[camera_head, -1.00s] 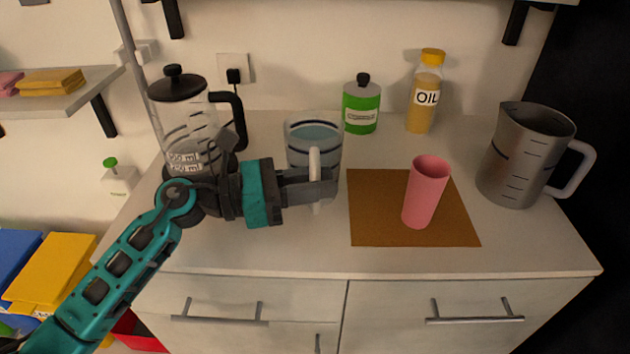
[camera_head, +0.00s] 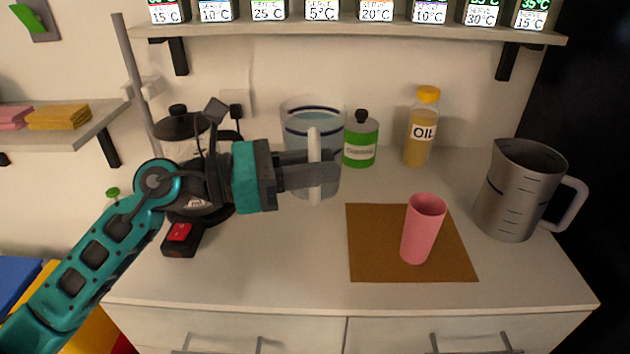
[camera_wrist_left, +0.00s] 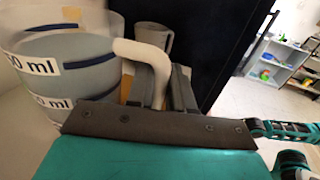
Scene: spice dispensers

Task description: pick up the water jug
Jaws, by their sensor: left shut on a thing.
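The water jug (camera_head: 299,128) is a clear jug with dark bands, bluish water and a white handle. My left gripper (camera_head: 318,175) is shut on its handle, in front of the jug in the head view. The jug is upright and appears raised above the counter. In the left wrist view, the jug (camera_wrist_left: 80,70) with "ml" labels is at the left, and its white handle passes between the fingers of my left gripper (camera_wrist_left: 163,88). The gripper hides part of the jug's lower body. My right gripper is not in view.
A pink cup (camera_head: 422,230) stands on a brown mat (camera_head: 375,262). A grey pitcher (camera_head: 515,195) is at right. An oil bottle (camera_head: 422,130) and green bottle (camera_head: 360,142) stand behind. A black-lidded blender-like jar (camera_head: 181,128) and a black-red box (camera_head: 181,239) are at left. A shelf (camera_head: 350,31) hangs above.

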